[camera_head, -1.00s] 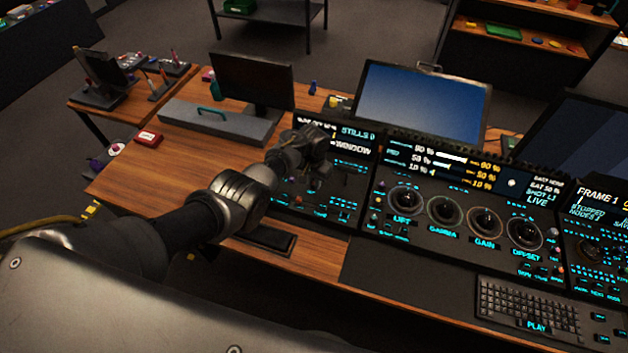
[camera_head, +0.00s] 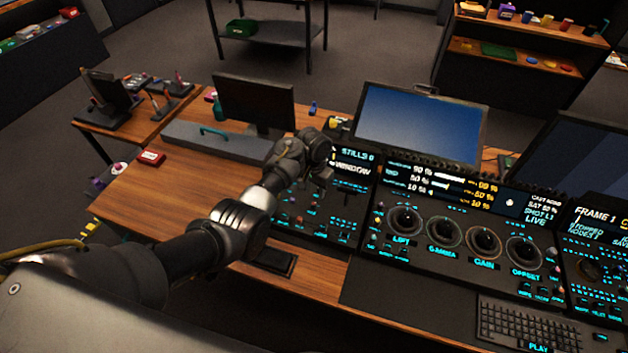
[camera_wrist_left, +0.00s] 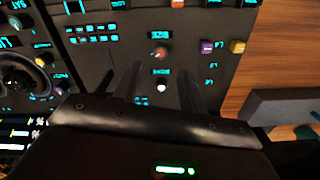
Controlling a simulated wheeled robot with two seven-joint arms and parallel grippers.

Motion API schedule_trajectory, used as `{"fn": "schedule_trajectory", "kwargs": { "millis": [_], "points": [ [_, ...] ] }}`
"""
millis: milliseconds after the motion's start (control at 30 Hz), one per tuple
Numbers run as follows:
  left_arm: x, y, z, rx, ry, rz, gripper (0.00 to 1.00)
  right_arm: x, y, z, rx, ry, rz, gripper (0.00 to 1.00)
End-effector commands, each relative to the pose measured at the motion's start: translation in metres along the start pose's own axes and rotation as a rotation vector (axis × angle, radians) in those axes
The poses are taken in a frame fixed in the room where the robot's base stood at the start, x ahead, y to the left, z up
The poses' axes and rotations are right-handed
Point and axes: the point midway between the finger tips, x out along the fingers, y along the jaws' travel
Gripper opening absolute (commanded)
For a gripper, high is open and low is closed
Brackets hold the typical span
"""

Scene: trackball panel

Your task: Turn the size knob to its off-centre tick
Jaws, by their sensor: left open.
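My left gripper (camera_head: 322,172) hangs above the back part of the left control panel (camera_head: 330,230). It is open and empty. In the left wrist view its two dark fingers (camera_wrist_left: 159,72) point at the panel. A small knob with a red cap (camera_wrist_left: 160,53) shows between and just beyond the fingertips. A white-capped knob (camera_wrist_left: 162,87) shows between the fingers, nearer the gripper body. The fingers seem apart from both. My right gripper is out of view.
The middle panel (camera_head: 455,235) with large trackballs stands to the right, with a keyboard (camera_head: 525,322) in front. Monitors (camera_head: 418,122) stand behind. Purple (camera_wrist_left: 207,46) and yellow (camera_wrist_left: 237,46) knobs lie near the panel edge. Bare wood (camera_head: 165,205) is free at left.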

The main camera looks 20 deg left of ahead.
Motion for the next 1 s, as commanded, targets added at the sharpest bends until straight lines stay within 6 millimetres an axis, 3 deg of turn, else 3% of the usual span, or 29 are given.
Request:
{"fn": "schedule_trajectory", "kwargs": {
  "millis": [100, 333, 867, 1000],
  "points": [
    [-0.019, 0.0, 0.0, 0.0, 0.003, 0.0, 0.42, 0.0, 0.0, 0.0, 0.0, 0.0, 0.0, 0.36],
    [-0.037, 0.0, 0.0, -0.001, 0.0, 0.0, 0.42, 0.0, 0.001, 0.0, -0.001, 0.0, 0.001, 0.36],
    [-0.037, -0.001, 0.001, -0.001, -0.001, 0.0, 0.42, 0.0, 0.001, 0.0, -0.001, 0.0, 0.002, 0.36],
    [-0.02, -0.004, 0.019, -0.021, 0.009, -0.005, 0.42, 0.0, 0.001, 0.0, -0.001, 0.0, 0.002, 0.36]
  ]
}}
